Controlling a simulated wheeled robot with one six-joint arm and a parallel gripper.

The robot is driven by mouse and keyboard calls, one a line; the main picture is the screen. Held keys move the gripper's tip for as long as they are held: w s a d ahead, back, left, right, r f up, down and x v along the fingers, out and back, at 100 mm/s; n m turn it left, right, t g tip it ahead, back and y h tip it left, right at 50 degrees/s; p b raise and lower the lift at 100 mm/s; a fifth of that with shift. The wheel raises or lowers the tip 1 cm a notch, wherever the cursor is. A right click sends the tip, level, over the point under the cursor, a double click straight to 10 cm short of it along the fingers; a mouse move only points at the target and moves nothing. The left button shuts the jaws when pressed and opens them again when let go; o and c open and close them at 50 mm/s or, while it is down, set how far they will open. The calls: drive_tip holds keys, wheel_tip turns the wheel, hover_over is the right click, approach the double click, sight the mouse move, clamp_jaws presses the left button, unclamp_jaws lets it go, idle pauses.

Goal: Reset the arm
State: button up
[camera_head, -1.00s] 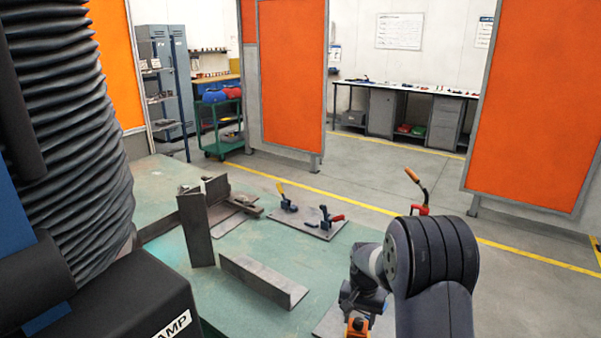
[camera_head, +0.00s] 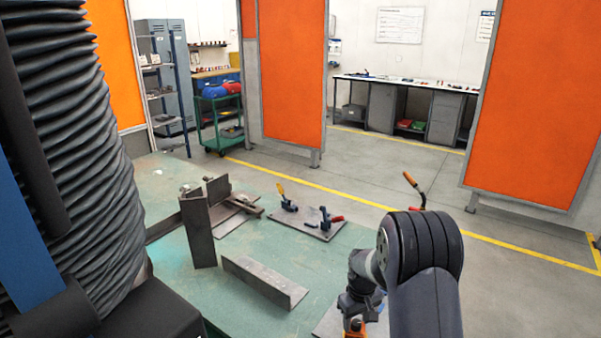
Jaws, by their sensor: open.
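My arm (camera_head: 424,262) rises at the lower right, its rounded dark grey joint bent above the right side of the green worktable (camera_head: 170,222). Dark wrist parts (camera_head: 360,300) show just left of that joint, low in the picture. An orange piece (camera_head: 355,328) lies below them at the bottom edge; I cannot tell whether it belongs to my arm. The jaws of my gripper do not show. Nothing held can be seen.
Steel angle pieces (camera_head: 262,284) and an upright plate (camera_head: 197,232) stand on the worktable. A plate with toggle clamps (camera_head: 308,222) lies behind. A torch-like tool (camera_head: 413,188) rises beyond my arm. Orange screens (camera_head: 292,75) stand behind; the floor (camera_head: 370,165) between them is clear.

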drive_tip(key=shift+r+n+p, duration=0.15)
drive_tip(key=shift+n+p, duration=0.3)
drive_tip(key=shift+n, duration=0.25)
drive_tip(key=shift+r, duration=0.15)
drive_tip(key=shift+r+b, duration=0.3)
drive_tip(key=shift+r, duration=0.6)
